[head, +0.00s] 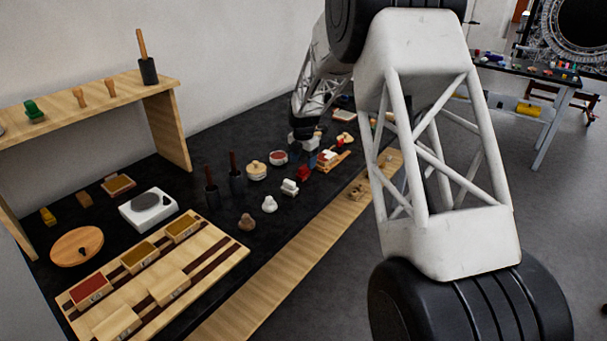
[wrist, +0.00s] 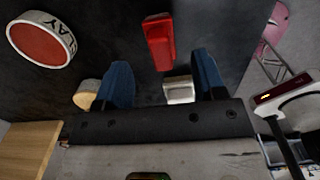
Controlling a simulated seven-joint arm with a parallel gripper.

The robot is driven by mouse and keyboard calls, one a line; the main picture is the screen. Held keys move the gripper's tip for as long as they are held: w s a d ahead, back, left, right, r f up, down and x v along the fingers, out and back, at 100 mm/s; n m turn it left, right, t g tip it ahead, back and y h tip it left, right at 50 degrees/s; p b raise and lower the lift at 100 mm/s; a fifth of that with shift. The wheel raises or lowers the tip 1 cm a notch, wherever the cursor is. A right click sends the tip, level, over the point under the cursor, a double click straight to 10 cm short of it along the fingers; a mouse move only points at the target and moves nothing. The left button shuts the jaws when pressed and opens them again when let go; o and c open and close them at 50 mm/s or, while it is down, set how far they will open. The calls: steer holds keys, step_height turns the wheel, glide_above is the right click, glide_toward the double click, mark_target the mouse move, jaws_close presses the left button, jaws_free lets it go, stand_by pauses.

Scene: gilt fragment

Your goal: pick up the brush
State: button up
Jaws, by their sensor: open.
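No object is plainly recognisable as the brush. My gripper (wrist: 162,65) is open in the wrist view, with its two blue fingers apart and nothing held between them. A red block-like piece (wrist: 159,42) lies on the dark surface beyond the fingertips, roughly in line with the gap; I cannot tell whether it is part of a brush. A small pale block (wrist: 179,91) shows between the fingers, near the right one. In the head view my gripper (head: 306,163) is low over the far part of the dark bench, beside red and wooden pieces (head: 328,157).
A round red-filled dish (wrist: 41,42) with lettering is at the upper left of the wrist view. Dark pots with upright handles (head: 236,177), a white scale (head: 148,208) and a wooden tray (head: 215,262) stand nearer on the bench. A wooden shelf (head: 110,90) is at the left.

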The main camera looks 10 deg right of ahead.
mark_target(303, 167)
steer(key=shift+f, duration=2.6)
steer(key=shift+c, duration=0.3)
steer(key=c, duration=1)
steer(key=shift+r, duration=0.1)
steer(key=shift+r, duration=0.8)
step_height(303, 167, up, 2)
steer(key=shift+s+r, duration=0.1)
steer(key=s, duration=1)
steer(key=s+d+r, duration=0.1)
steer(key=s, duration=0.4)
steer(key=shift+s, duration=0.4)
